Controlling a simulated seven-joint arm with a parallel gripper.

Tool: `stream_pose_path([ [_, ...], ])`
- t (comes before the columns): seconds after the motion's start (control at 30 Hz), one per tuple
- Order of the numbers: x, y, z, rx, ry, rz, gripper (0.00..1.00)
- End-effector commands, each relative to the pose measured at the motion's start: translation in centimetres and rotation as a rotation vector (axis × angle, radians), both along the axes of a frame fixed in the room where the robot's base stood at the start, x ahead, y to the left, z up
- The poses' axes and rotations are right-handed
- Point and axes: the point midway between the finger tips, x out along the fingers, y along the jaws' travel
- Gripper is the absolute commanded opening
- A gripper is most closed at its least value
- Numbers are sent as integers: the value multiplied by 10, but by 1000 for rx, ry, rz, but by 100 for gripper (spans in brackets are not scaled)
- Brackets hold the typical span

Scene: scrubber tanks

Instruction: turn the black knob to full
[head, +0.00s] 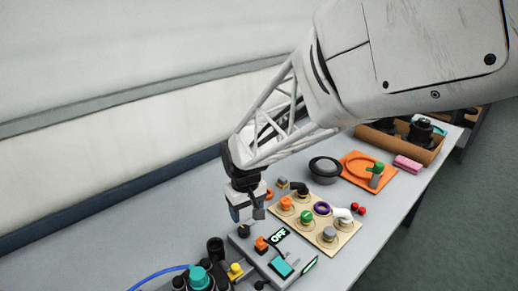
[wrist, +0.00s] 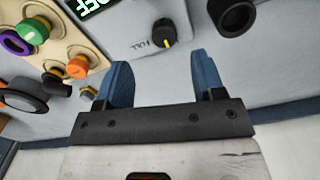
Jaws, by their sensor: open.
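The black knob (wrist: 163,30) is on a light grey panel in the wrist view. Its yellow mark points down in that picture, and an upside-down label that seems to read FULL is printed to its lower left. In the head view the knob (head: 244,231) sits just below my gripper (head: 247,213). My gripper (wrist: 160,70) is open with two blue fingers, apart and empty. The knob lies ahead of the gap between the fingertips, and no contact shows.
A lit OFF display (head: 279,236) and an orange control (head: 261,243) are close to the knob. A beige board (head: 326,243) with several coloured knobs stands to the right. A dark round socket (head: 215,246) is to the left.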

Motion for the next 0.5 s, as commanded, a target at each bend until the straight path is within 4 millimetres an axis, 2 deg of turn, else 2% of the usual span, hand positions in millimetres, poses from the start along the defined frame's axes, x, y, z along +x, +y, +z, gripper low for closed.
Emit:
stream_pose_path([
  [0.2, 11, 11, -6, 0, 0, -53, 63],
  [0.5, 11, 12, -6, 0, 0, -57, 63],
])
